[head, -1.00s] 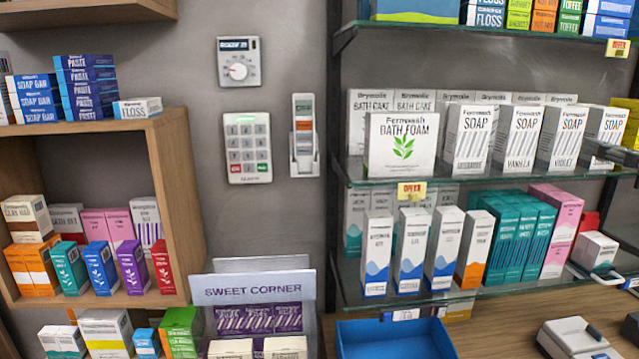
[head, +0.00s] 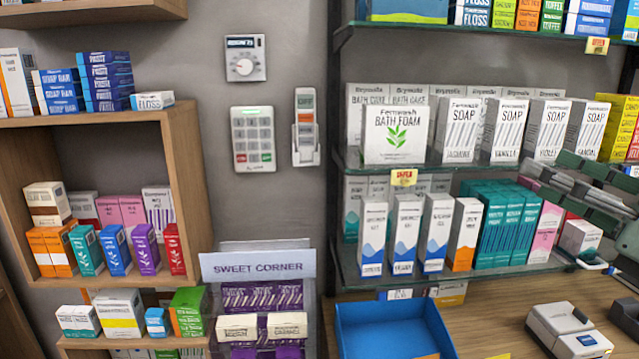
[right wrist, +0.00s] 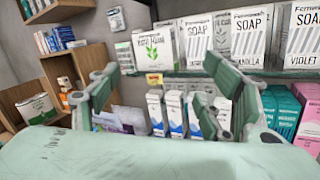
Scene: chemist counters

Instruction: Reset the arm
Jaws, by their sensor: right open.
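My right gripper (head: 548,172) reaches in from the right edge of the head view, in front of the right end of the glass shelves. Its grey-green fingers are spread. In the right wrist view my right gripper (right wrist: 165,92) is open with nothing between its fingers, facing the shelves of soap and bath boxes. My left gripper is in neither view.
Glass shelves (head: 470,272) with several boxes stand behind my right gripper. A blue tray (head: 372,345) and a grey device (head: 570,332) are on the wooden counter below. A wooden shelf unit (head: 193,160) and sweet stand (head: 258,266) are left.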

